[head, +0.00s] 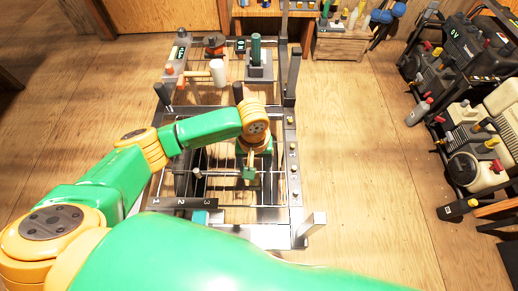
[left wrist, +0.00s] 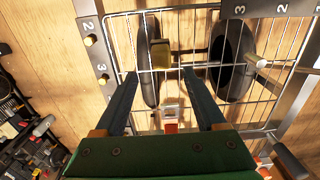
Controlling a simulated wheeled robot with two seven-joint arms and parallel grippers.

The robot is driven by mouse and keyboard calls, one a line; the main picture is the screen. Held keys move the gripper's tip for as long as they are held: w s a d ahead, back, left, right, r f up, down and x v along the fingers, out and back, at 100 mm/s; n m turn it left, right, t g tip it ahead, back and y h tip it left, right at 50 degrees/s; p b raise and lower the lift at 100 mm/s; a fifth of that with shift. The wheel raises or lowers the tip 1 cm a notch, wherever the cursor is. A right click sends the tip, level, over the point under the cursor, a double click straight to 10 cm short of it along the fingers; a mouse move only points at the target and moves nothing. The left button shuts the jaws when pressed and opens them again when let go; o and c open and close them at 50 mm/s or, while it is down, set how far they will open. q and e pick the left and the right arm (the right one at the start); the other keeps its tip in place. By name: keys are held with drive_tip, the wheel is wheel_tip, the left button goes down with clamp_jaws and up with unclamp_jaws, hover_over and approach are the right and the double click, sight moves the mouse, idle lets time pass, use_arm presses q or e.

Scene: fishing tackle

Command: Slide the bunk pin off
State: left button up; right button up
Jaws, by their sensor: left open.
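My left gripper (head: 250,165) reaches down over the metal rack (head: 292,185). In the left wrist view its two dark fingers (left wrist: 158,74) are apart, with nothing held between them. A brass-coloured block (left wrist: 160,53) shows just beyond the fingertips, in front of a dark oval pad (left wrist: 151,85). A pale round pin (left wrist: 255,62) sticks out beside a second dark oval piece (left wrist: 232,55), to the right of the fingers. I cannot tell for certain which of these is the bunk pin. My right gripper is not in view.
Wire bars and a numbered rail (head: 182,202) surround the gripper. Black equipment (head: 470,45) and bottles crowd the right. The wooden floor (head: 360,170) between is clear.

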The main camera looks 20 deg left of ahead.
use_arm(q)
drive_tip(key=f, duration=0.2)
drive_tip(key=s+f+b, duration=0.1)
drive_tip(key=f, duration=0.2)
drive_tip(key=shift+f+b, duration=0.3)
drive_tip(key=shift+f, duration=0.05)
drive_tip(key=shift+w+f, duration=0.1)
drive_tip(key=shift+f, duration=0.15)
drive_tip(key=shift+r, duration=0.1)
clamp_jaws()
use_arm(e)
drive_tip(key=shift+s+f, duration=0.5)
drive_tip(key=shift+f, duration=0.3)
